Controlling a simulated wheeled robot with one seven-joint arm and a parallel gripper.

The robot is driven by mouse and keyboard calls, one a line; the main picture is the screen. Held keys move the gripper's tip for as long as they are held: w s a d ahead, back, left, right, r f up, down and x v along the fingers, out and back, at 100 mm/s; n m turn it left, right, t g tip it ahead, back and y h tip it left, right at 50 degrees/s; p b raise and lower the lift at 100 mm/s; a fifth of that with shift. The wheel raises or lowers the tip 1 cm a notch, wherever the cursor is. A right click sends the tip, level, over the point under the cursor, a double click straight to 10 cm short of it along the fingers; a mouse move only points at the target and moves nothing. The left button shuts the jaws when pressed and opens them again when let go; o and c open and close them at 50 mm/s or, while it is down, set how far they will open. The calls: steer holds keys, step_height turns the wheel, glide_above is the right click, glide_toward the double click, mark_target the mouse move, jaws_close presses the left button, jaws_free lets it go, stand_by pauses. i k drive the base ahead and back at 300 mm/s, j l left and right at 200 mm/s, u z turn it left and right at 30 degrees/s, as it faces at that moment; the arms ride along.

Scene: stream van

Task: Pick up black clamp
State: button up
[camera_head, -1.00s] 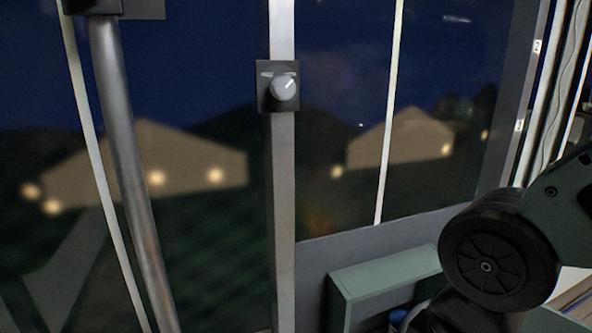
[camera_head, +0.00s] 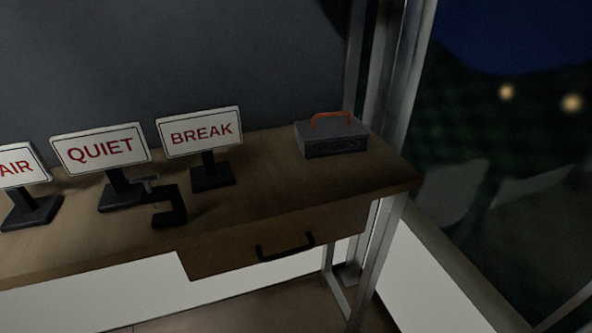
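The black clamp (camera_head: 174,207) stands on the wooden table (camera_head: 262,196) in the head view, left of the middle. It is a dark C-shaped piece with a small grey screw or bar at its upper left. It stands just in front of the QUIET sign's base and close to it; I cannot tell whether they touch. My gripper and arm are not in view now.
Signs reading QUIET (camera_head: 100,149), BREAK (camera_head: 199,132) and one ending in AIR (camera_head: 18,168) stand on black bases around the clamp. A grey box with an orange handle (camera_head: 332,136) sits at the table's right end. A drawer (camera_head: 281,240) with a black handle is below. The tabletop right of the clamp is clear.

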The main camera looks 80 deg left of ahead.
mark_target(171, 192)
steer(key=u, duration=3)
steer(key=k+j+z, duration=0.1)
steer(key=j+z, duration=0.2)
steer(key=z, duration=0.15)
steer(key=k+j+z, duration=0.15)
steer(key=z, duration=0.25)
steer(key=j, duration=0.1)
